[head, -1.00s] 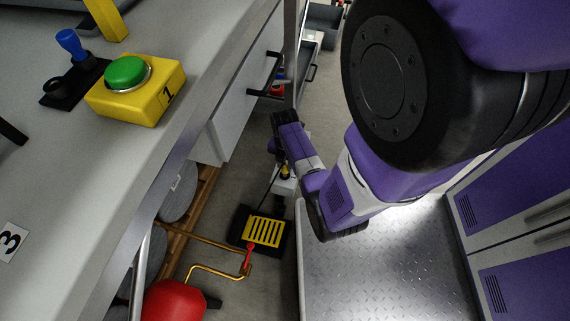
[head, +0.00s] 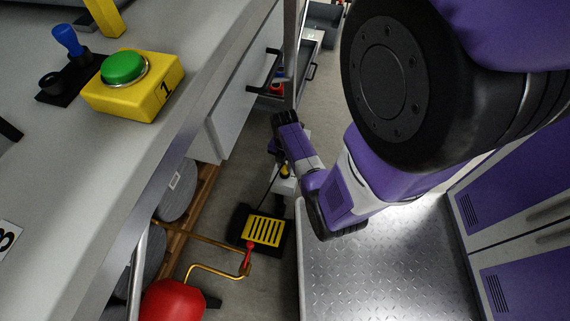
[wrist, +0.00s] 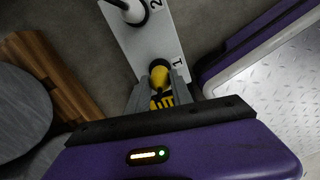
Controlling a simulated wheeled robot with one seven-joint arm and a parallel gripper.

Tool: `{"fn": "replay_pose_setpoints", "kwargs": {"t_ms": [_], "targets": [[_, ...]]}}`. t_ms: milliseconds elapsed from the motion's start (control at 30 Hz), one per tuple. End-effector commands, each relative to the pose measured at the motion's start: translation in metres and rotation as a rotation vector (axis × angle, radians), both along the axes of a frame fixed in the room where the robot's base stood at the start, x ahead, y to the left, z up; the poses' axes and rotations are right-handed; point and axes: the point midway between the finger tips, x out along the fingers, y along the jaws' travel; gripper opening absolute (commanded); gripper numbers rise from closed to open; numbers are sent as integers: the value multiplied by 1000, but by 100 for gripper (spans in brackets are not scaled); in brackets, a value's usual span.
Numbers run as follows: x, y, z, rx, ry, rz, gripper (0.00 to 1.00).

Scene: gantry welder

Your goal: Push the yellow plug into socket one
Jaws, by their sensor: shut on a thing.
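The yellow plug (wrist: 160,77) is between the two grey fingers of my gripper (wrist: 160,94) in the wrist view, and the fingers are shut on it. Its yellow end lies over a dark round socket one (wrist: 153,64), beside the printed 1 on a pale grey panel (wrist: 152,40). I cannot tell how deep it sits in the socket. In the head view the plug (head: 285,171) shows small and yellow-black above the panel (head: 284,187), below my wrist. The fingers are too small to make out there.
A black and white fitting (wrist: 134,10) stands at the 2 on the panel. A workbench (head: 140,185) with a green button (head: 123,68) is left; a metal plate floor (head: 380,265) is right.

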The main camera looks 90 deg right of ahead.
Motion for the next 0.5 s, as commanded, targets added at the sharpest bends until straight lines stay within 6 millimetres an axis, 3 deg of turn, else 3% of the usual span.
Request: {"fn": "replay_pose_setpoints", "kwargs": {"t_ms": [500], "targets": [[0,0,-15,0,0,0,0]]}}
